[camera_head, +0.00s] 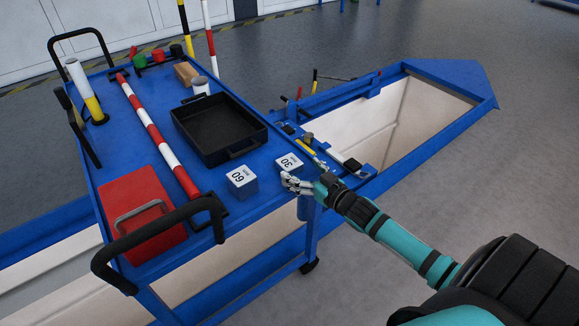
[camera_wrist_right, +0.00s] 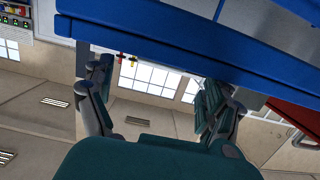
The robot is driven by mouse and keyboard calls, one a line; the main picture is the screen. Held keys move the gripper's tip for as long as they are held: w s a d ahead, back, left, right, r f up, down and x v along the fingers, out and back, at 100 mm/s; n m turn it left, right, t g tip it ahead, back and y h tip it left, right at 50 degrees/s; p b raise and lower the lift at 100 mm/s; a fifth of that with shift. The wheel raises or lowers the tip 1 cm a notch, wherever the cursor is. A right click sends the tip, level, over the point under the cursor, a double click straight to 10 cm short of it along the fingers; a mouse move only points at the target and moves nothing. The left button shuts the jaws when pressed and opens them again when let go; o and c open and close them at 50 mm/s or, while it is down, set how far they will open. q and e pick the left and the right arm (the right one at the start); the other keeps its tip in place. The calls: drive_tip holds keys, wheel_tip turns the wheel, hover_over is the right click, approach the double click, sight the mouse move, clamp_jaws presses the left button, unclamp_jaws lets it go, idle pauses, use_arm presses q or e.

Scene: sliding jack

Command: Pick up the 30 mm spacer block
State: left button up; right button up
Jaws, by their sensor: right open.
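The 30 mm spacer block (camera_head: 289,161) is a small block with a white top marked 30. It lies on the blue cart top (camera_head: 120,150) near its right edge in the head view. My right gripper (camera_head: 287,182) is just on the near side of the block at the cart's edge, and I see no contact. In the right wrist view my right gripper (camera_wrist_right: 155,95) is open, with nothing between its fingers. That view shows the blue cart edge (camera_wrist_right: 200,50) but not the block. My left gripper is not in view.
The 60 block (camera_head: 241,182) stands left of my right gripper. A black tray (camera_head: 248,150) lies behind both blocks. A red box (camera_head: 140,215), a red-white pole (camera_head: 160,135) and black cart handles (camera_head: 160,240) are further left. A pit with blue edges (camera_head: 400,110) lies beyond the cart.

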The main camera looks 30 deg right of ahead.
sight(292, 164)
drive_tip(key=w, duration=0.4)
drive_tip(key=shift+a+f+b, duration=0.15)
drive_tip(key=shift+f+b, duration=0.2)
drive_tip(key=shift+w, duration=0.15)
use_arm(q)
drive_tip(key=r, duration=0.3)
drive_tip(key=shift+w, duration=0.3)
use_arm(e)
drive_tip(key=shift+c, duration=0.4)
drive_tip(key=c, duration=1.4)
